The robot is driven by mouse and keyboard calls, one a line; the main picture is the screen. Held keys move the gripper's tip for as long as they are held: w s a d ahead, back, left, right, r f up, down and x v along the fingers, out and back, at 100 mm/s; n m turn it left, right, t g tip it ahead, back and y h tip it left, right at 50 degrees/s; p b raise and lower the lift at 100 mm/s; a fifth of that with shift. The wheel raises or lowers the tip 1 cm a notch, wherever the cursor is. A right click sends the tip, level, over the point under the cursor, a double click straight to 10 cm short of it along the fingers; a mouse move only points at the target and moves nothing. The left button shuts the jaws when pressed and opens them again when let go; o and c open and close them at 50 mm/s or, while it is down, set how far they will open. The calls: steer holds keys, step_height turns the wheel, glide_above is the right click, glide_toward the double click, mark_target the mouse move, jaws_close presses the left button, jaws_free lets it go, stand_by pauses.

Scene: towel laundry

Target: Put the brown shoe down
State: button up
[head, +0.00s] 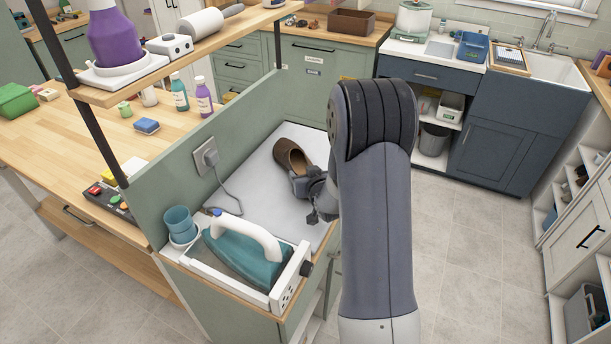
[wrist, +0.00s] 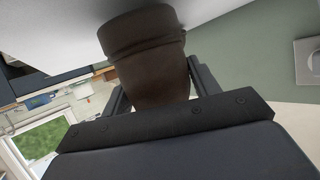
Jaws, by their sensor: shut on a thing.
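The brown shoe (head: 291,156) is at my gripper (head: 309,184), over the pale grey padded surface beside the green panel. Its dark opening shows in the head view. In the wrist view the brown shoe (wrist: 145,50) fills the space between the two fingers of my gripper (wrist: 150,90), which is shut on it. The shoe appears against or very close to the grey surface (wrist: 225,8); I cannot tell whether it touches. My arm hides part of the surface on the right.
A teal iron (head: 240,262) stands on a white stand at the front of the grey surface (head: 240,190). A teal cup (head: 179,222) is beside it. A wall socket (head: 206,156) with a cord is on the green panel (head: 170,185). A shelf (head: 190,55) overhangs at the upper left.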

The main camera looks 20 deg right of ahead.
steer(key=shift+f, duration=0.35)
steer(key=o, duration=1.2)
steer(key=shift+o, duration=0.2)
steer(key=shift+s, duration=0.15)
